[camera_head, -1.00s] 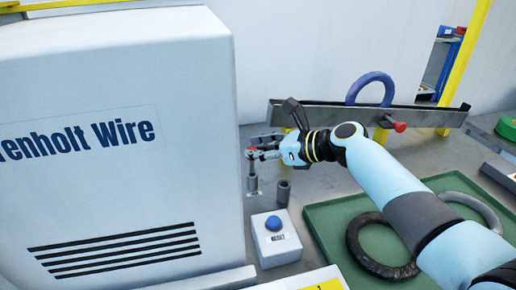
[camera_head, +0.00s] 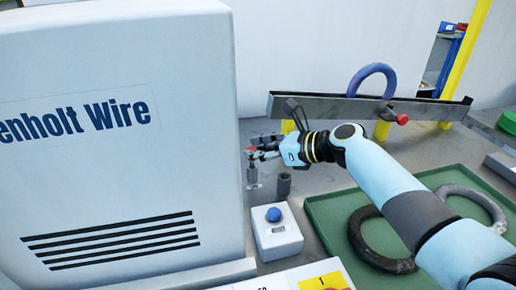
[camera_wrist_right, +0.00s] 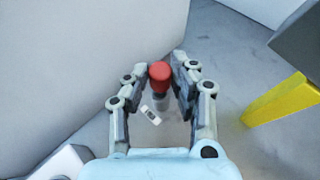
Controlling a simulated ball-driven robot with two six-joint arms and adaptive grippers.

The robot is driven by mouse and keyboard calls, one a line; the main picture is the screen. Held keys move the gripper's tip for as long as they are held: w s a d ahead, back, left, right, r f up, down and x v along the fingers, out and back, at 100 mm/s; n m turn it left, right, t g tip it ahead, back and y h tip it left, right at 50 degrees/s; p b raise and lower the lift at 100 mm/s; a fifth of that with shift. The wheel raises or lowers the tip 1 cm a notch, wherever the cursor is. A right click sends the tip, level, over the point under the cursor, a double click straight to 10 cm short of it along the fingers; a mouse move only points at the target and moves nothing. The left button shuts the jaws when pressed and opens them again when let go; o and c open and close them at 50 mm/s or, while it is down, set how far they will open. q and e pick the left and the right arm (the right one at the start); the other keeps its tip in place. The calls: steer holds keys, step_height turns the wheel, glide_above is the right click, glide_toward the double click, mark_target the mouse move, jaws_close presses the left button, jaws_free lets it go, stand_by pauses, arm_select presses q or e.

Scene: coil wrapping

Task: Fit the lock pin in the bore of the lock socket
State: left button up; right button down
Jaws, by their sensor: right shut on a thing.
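The lock pin has a red head (camera_head: 251,150) and a grey shaft below it. My right gripper (camera_head: 259,152) is shut on the pin just under the head. The pin looks upright. Directly under it is a grey metal fitting (camera_head: 254,185) on the bench, probably the lock socket; I cannot tell whether the pin's tip is in its bore. In the right wrist view the red head (camera_wrist_right: 160,72) shows between the two fingers (camera_wrist_right: 158,95), with a grey body below it. A short dark grey cylinder (camera_head: 284,184) stands apart to the right. My left gripper is not in view.
A big white machine housing (camera_head: 120,150) stands close to the left. A box with a blue button (camera_head: 277,240) is in front. A green tray (camera_head: 335,235) with dark rings lies right, under my arm. A grey rail (camera_head: 340,110) with a blue ring (camera_head: 374,68) runs behind.

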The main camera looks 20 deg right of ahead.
steer(key=shift+f+b, duration=0.8)
steer(key=shift+f, duration=0.35)
steer(key=c, duration=1)
jaws_free()
steer(key=v, duration=1.2)
steer(key=shift+f, duration=0.1)
